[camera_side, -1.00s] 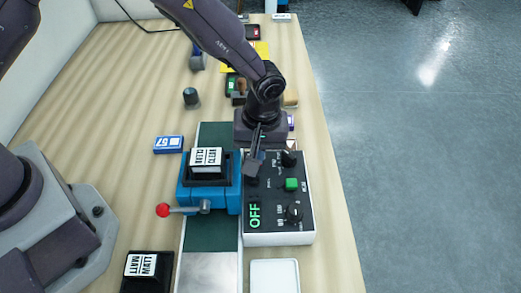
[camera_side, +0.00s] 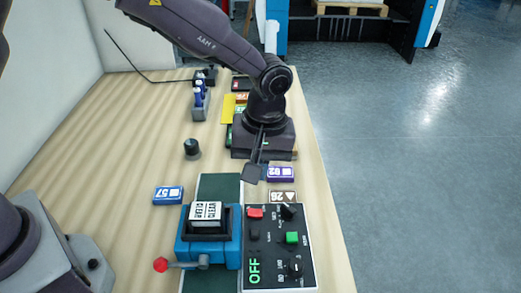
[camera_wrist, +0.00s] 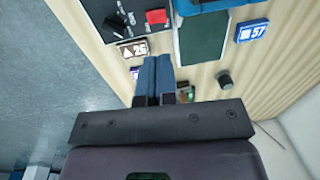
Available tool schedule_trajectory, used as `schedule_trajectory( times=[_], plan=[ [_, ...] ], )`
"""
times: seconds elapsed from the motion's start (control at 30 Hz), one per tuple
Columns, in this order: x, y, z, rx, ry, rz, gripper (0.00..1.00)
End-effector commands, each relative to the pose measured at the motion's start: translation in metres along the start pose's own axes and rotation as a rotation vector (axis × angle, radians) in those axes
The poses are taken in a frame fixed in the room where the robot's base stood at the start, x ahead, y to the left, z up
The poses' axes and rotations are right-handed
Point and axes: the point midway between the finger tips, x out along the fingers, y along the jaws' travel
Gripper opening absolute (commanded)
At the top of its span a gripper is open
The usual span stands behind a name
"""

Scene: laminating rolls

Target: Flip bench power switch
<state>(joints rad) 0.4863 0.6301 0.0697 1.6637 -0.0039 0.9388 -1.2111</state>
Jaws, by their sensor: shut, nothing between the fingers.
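The control box (camera_side: 262,262) stands at the front right of the bench, with a green OFF lit on its black top. A red switch (camera_side: 255,213) sits near its far left corner. It also shows in the wrist view (camera_wrist: 156,16). A black switch (camera_side: 254,235), a green button (camera_side: 291,238) and two black knobs share the panel. I cannot tell by label which is the power switch. My gripper (camera_side: 252,174) is shut and empty, beyond the box's far edge and apart from it. Its fingers (camera_wrist: 153,62) point toward the bench in the wrist view.
A blue press (camera_side: 208,249) with a red-balled lever (camera_side: 161,265) stands left of the box on a green strip (camera_side: 219,186). Cards 57 (camera_side: 168,195), 26 (camera_side: 283,197) and 92 (camera_side: 281,173) lie nearby. A black knob-like cylinder (camera_side: 191,148) stands on open bench.

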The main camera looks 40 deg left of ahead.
Motion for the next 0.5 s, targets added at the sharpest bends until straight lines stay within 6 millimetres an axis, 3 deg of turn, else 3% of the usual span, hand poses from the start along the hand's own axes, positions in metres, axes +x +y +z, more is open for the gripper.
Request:
schedule_trajectory(
  times=[0.2, 0.5],
  plan=[
    [-0.031, 0.000, 0.000, 0.001, 0.001, 0.003, 0.00],
    [-0.037, 0.000, 0.000, 0.001, 0.000, 0.001, 0.00]
  ],
)
